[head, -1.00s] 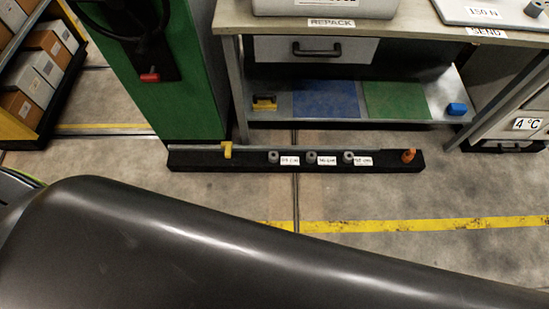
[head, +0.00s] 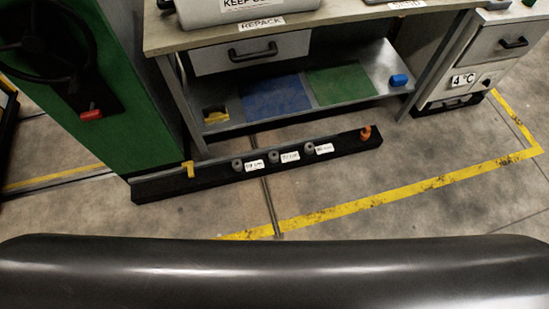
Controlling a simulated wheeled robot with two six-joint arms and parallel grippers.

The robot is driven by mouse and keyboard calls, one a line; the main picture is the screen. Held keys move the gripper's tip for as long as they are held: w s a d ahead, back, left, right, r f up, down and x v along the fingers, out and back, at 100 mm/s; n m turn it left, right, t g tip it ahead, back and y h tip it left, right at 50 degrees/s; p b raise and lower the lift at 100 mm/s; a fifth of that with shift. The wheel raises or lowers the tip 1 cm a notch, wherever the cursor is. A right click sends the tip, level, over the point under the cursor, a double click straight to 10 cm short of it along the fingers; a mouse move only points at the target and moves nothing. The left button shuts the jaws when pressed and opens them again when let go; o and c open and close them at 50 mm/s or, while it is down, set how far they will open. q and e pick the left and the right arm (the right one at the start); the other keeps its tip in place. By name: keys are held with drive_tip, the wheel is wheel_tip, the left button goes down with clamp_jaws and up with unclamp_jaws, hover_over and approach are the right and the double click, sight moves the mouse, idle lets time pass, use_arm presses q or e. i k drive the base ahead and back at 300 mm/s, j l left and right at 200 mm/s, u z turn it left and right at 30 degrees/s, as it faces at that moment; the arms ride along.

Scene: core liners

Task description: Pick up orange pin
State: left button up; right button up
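The orange pin (head: 366,132) stands at the right end of a long black rail (head: 215,182) on the floor, in front of a workbench. The rail also carries several grey pegs with white labels and a yellow clip (head: 188,168) near its left end. Neither of my grippers shows in the head view. A dark smooth surface, likely part of my own body, fills the bottom of the view.
The workbench (head: 330,27) stands behind the rail, with a lower shelf holding a blue mat (head: 274,96), a green mat (head: 340,83) and a blue block (head: 399,80). A green cabinet (head: 120,125) is at left. Floor right of the rail is clear.

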sight(366, 129)
drive_tip(key=i+l+z, duration=0.2)
drive_tip(key=i+z, duration=0.8)
drive_tip(key=l+u, duration=0.1)
drive_tip(key=u, duration=0.35)
drive_tip(key=k+u, duration=0.15)
drive_tip(key=u, duration=0.35)
drive_tip(key=k+u, duration=0.1)
drive_tip(key=u, duration=0.35)
drive_tip(key=k+l+u, duration=0.1)
drive_tip(key=u, duration=0.4)
drive_tip(key=k+u, duration=0.1)
drive_tip(key=k, duration=0.35)
drive_tip(key=z, duration=1.65)
